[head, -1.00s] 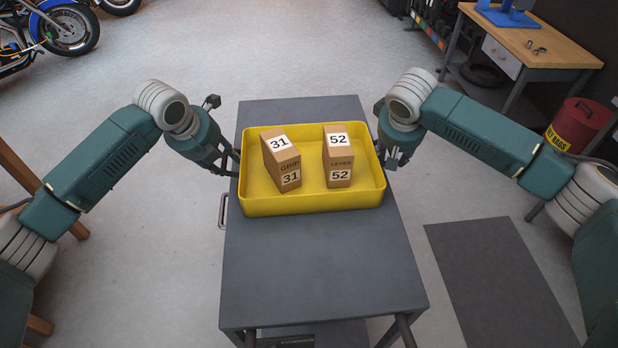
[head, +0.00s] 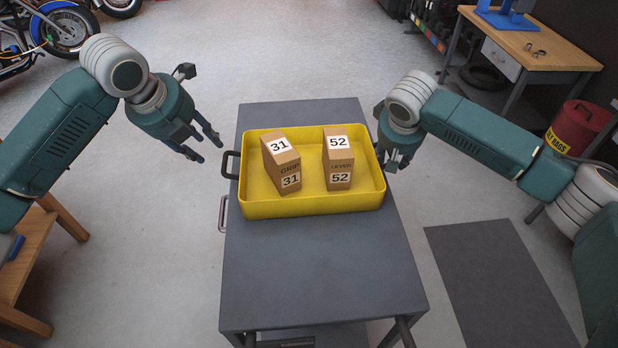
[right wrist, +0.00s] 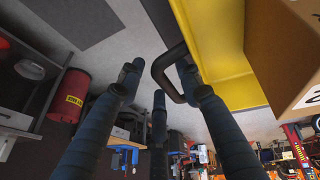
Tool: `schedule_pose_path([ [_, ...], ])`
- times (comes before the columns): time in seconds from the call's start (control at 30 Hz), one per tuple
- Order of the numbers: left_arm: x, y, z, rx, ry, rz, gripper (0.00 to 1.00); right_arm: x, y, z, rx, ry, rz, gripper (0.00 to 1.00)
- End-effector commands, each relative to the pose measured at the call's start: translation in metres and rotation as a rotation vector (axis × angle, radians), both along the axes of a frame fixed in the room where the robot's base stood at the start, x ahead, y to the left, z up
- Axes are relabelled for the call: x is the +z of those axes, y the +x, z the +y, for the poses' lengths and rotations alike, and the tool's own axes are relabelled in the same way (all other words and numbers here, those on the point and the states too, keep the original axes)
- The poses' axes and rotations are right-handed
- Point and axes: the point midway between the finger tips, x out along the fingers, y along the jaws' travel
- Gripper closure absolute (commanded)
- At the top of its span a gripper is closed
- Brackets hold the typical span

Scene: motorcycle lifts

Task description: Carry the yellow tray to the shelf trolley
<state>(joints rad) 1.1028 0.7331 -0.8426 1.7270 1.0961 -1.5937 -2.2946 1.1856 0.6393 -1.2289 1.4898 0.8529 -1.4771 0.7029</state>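The yellow tray (head: 310,208) rests flat on the dark grey top of a trolley-like unit (head: 320,270), which has a side handle and something lower down beneath. Two brown boxes stand in the tray, one marked 31 (head: 282,163) and one marked 52 (head: 338,158). My left gripper (head: 207,149) is open and empty, left of the tray and apart from its black left handle (head: 229,165). My right gripper (head: 394,162) is at the tray's right side. In the right wrist view its fingers are spread around the black right handle (right wrist: 160,72), with gaps showing.
A wooden workbench (head: 545,50) and a red bin (head: 577,127) stand at the right. A wooden stand (head: 45,260) is at the left edge. Motorcycles (head: 65,35) are at the far left. A dark mat (head: 495,285) lies right of the trolley-like unit. The floor behind is clear.

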Motion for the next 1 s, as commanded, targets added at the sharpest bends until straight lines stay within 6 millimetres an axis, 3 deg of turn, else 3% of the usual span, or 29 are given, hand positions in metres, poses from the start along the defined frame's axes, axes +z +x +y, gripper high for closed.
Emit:
schedule_pose_path([
  [0.17, 0.005, -0.003, 0.001, 0.001, 0.000, 0.001, 0.65, 0.009, -0.003, 0.002, 0.002, 0.002, -0.002, 0.65],
  [0.7, 0.005, -0.002, 0.001, 0.000, 0.001, 0.001, 0.65, 0.099, -0.042, 0.018, 0.001, 0.001, -0.002, 0.65],
  [1.0, 0.005, -0.002, 0.001, 0.000, 0.000, 0.001, 0.65, 0.109, -0.047, 0.019, 0.000, 0.000, 0.001, 0.65],
])
